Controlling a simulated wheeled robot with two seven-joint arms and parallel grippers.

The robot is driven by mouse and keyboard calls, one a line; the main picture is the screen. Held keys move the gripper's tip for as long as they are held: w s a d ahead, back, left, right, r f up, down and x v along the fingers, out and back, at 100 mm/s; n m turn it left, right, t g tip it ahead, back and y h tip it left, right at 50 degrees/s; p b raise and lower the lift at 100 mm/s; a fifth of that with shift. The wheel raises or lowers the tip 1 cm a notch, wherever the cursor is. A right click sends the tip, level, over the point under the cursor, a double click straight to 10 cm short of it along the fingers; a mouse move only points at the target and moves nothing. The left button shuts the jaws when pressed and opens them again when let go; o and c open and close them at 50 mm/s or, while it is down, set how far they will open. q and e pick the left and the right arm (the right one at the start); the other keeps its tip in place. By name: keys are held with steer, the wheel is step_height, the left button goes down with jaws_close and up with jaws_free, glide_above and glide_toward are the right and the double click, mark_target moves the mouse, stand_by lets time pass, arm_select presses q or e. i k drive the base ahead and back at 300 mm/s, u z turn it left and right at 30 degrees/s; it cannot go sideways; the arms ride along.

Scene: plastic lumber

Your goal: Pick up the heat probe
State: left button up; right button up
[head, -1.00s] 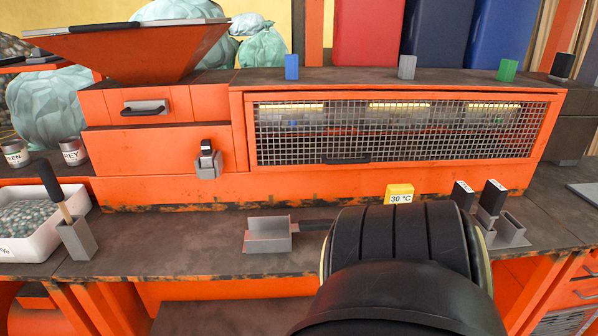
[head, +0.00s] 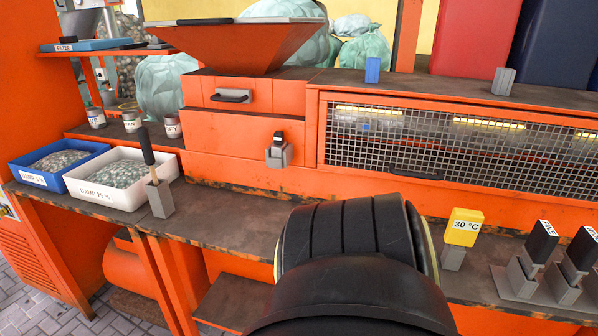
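A yellow block marked "30 °C" (head: 464,226), which looks like the heat probe, stands upright in a grey holder (head: 453,256) on the dark bench, right of centre in the head view. My large black arm part fills the bottom centre, just left of the block and apart from it. It hides part of the bench. Neither of my grippers shows, so nothing is seen touching the block.
Black-topped pieces (head: 542,242) stand in grey holders to the right of the yellow block. A white tray (head: 122,197) and a blue tray (head: 24,184) of flakes sit at left, beside a black-handled tool (head: 147,150) in a grey holder. An orange mesh-fronted cabinet (head: 397,188) stands behind.

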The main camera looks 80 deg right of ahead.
mark_target(463, 227)
steer(key=k, duration=0.85)
steer(key=z, duration=2.1)
